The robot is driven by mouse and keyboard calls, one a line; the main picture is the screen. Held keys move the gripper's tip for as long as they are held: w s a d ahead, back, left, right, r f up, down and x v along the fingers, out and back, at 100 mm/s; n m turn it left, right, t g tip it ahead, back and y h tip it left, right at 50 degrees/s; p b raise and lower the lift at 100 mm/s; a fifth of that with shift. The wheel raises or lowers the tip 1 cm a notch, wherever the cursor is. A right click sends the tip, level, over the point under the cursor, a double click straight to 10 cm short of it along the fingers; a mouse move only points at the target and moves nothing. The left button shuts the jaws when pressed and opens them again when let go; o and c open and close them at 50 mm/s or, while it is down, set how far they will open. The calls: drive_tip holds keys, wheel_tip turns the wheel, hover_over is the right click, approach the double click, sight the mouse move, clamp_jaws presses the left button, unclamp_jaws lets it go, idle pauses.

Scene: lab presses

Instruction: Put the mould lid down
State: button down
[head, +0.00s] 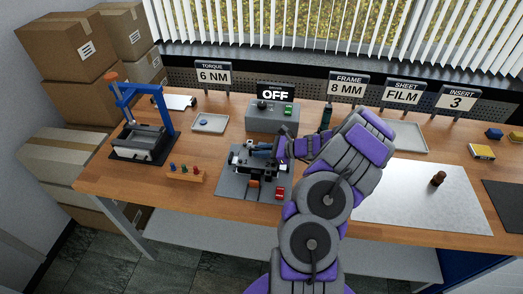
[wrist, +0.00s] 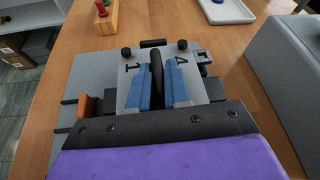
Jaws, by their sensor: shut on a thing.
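My gripper (head: 264,147) is over the grey mould station (head: 232,187) in the middle of the bench. In the wrist view, its two blue fingers (wrist: 160,84) are shut on a black bar handle between them. The handle stands on a light grey plate marked 1 and 4, which I take for the mould lid (wrist: 136,86). Black knobs show at its far edge. I cannot tell whether the lid is raised or rests on the mould. The near part of the lid is hidden by my gripper.
An orange block (head: 254,184) and a red part (head: 280,193) sit at the station's front. A grey control box (head: 272,119) reading OFF stands behind. A blue-framed press (head: 143,125) and a wooden peg rack (head: 185,173) are left.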

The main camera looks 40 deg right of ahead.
drive_tip(key=c, duration=1.1)
unclamp_jaws()
drive_tip(key=shift+d+f, duration=0.2)
drive_tip(key=shift+d, duration=0.15)
drive_tip(key=shift+a+r, duration=0.1)
